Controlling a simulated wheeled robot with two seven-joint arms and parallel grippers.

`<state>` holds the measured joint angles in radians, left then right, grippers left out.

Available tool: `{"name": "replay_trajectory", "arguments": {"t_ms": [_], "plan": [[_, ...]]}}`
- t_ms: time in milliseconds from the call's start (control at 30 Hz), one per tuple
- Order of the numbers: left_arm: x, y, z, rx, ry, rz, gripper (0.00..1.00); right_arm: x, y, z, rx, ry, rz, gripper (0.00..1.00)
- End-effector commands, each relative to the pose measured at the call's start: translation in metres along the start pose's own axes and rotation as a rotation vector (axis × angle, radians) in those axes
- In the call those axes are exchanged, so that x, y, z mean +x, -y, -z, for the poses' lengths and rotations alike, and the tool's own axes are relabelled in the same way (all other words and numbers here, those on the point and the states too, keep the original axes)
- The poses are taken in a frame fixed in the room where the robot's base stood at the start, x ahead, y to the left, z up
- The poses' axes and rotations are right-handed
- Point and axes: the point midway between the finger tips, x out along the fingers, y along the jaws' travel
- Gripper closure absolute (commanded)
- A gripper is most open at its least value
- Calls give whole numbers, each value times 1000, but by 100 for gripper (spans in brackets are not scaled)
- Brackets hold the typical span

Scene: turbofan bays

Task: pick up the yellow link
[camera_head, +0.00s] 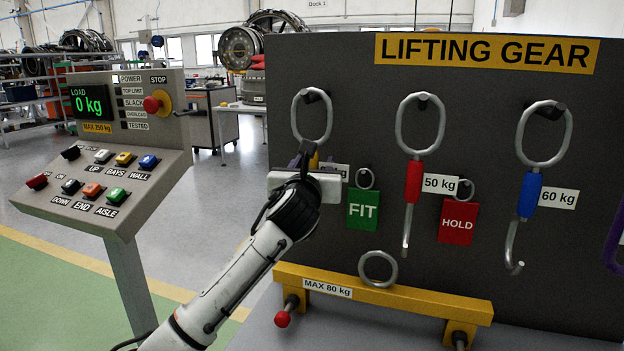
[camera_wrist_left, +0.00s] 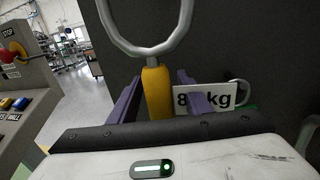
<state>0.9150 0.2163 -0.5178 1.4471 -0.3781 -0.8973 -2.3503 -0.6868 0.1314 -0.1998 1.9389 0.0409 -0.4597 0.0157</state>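The yellow link hangs on the dark board by a metal ring (camera_head: 312,115). Its yellow sleeve (camera_head: 314,160) is mostly hidden behind my left gripper in the head view. In the left wrist view the yellow sleeve (camera_wrist_left: 157,92) stands upright below its ring (camera_wrist_left: 148,45). My left gripper (camera_wrist_left: 158,95) is open, with one purple finger on each side of the sleeve and a gap showing on both sides. The link's lower part is hidden by the gripper body. My left gripper (camera_head: 305,160) covers it in the head view too. My right gripper is not in view.
A white weight tag (camera_wrist_left: 205,97) is partly behind the right finger. A green FIT tag (camera_head: 363,209), a red link (camera_head: 413,182), a red HOLD tag (camera_head: 458,222) and a blue link (camera_head: 529,195) hang to the right. A yellow beam (camera_head: 400,297) lies below; a control console (camera_head: 110,180) stands left.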

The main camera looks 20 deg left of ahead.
Motion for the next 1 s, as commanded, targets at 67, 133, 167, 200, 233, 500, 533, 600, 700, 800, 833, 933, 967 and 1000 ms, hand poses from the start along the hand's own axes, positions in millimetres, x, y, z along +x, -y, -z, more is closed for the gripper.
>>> {"name": "replay_trajectory", "arguments": {"t_ms": [67,133,167,200,233,500,533,600,700,800,833,933,967,1000], "plan": [[0,0,0,0,-1,0,68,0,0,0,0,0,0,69],[0,0,0,0,-1,0,80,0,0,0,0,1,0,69],[0,0,0,0,-1,0,85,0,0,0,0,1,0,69],[0,0,0,0,-1,0,91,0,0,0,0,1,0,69],[0,0,0,0,-1,0,96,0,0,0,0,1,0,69],[-1,0,-3,-1,5,1,100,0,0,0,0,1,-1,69],[-1,0,-3,-1,5,0,100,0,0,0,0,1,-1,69],[-1,0,-3,-1,5,0,100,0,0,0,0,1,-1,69],[-2,-1,-6,0,6,0,100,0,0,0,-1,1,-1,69],[-4,-1,-12,-1,8,0,100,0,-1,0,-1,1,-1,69],[-5,-1,-15,-2,8,1,100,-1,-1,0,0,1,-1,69],[-5,-1,-28,-1,9,0,100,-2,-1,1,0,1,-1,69],[-5,-1,-33,-1,9,1,100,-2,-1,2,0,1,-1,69],[-5,-2,-40,0,11,0,100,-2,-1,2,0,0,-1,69]]}}
